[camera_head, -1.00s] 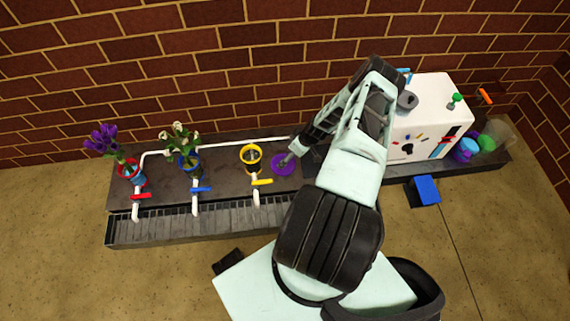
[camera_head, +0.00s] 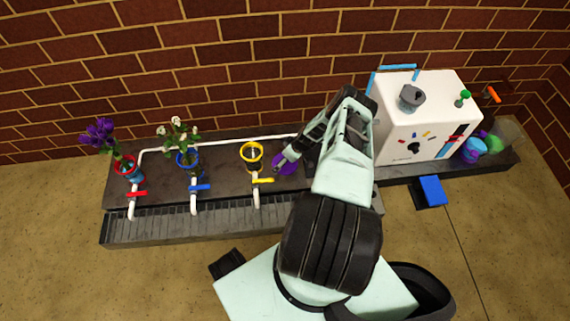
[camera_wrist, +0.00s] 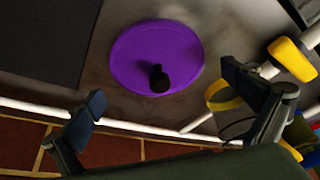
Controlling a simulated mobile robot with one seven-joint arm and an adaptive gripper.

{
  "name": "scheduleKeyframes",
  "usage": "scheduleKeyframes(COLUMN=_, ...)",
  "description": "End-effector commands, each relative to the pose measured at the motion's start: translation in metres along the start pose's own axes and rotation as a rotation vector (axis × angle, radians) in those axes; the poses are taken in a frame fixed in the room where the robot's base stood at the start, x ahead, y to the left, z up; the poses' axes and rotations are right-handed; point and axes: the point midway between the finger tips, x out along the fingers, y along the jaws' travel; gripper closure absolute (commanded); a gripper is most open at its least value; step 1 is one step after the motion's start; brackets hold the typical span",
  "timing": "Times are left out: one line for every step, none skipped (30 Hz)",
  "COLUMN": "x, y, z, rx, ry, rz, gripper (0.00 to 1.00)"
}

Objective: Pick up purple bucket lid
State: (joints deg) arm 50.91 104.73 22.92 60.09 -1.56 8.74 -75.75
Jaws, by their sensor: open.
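The purple bucket lid (camera_wrist: 127,60) is a flat purple disc with a dark knob (camera_wrist: 158,78) standing up from it. It lies on the dark counter in the wrist view. In the head view the lid (camera_head: 280,166) shows to the right of the yellow-rimmed bucket, partly hidden by my gripper. My gripper (camera_wrist: 165,98) is open and empty, its two fingers apart. In the wrist view the fingertips show below the lid to its left and right, with the knob between them in the picture. I cannot tell whether the fingers touch the lid.
A yellow-rimmed bucket (camera_head: 251,145) stands just left of the lid. Buckets with white flowers (camera_head: 180,138) and purple flowers (camera_head: 101,134) stand further left. A white pipe (camera_head: 225,142) runs behind. A white box machine (camera_head: 432,108) stands to the right.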

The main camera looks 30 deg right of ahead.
Motion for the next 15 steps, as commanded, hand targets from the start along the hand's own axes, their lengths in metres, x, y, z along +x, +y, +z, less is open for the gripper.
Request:
scheduleKeyframes(x=-0.0006, y=0.0002, z=-0.0003, rx=0.000, ry=0.000, rz=0.000, gripper=0.00)
scheduleKeyframes(x=-0.0007, y=0.0001, z=-0.0003, rx=0.000, ry=0.000, rz=0.000, gripper=0.00)
scheduleKeyframes(x=-0.0008, y=0.0001, z=-0.0003, rx=0.000, ry=0.000, rz=0.000, gripper=0.00)
scheduleKeyframes(x=-0.0008, y=0.0000, z=-0.0003, rx=0.000, ry=0.000, rz=0.000, gripper=0.00)
scheduleKeyframes(x=-0.0008, y=0.0000, z=-0.0003, rx=0.000, ry=0.000, rz=0.000, gripper=0.03)
scheduleKeyframes(x=-0.0008, y=-0.0001, z=-0.0003, rx=0.000, ry=0.000, rz=0.000, gripper=0.08)
scheduleKeyframes(x=-0.0009, y=-0.0001, z=-0.0003, rx=0.000, ry=0.000, rz=0.000, gripper=0.11)
scheduleKeyframes(x=-0.0009, y=-0.0001, z=-0.0003, rx=0.000, ry=0.000, rz=0.000, gripper=0.14)
scheduleKeyframes(x=-0.0009, y=-0.0001, z=-0.0003, rx=0.000, ry=0.000, rz=0.000, gripper=0.19)
scheduleKeyframes(x=-0.0009, y=-0.0001, z=-0.0003, rx=0.000, ry=0.000, rz=0.000, gripper=0.22)
scheduleKeyframes(x=-0.0009, y=-0.0001, z=-0.0002, rx=0.000, ry=0.000, rz=0.000, gripper=0.25)
scheduleKeyframes(x=-0.0009, y=-0.0001, z=-0.0002, rx=0.000, ry=0.000, rz=0.000, gripper=0.30)
scheduleKeyframes(x=-0.0009, y=-0.0001, z=-0.0003, rx=0.000, ry=0.000, rz=0.000, gripper=0.33)
scheduleKeyframes(x=-0.0009, y=-0.0001, z=-0.0003, rx=0.000, ry=0.000, rz=0.000, gripper=0.36)
scheduleKeyframes(x=-0.0009, y=-0.0001, z=-0.0003, rx=0.000, ry=0.000, rz=0.000, gripper=0.41)
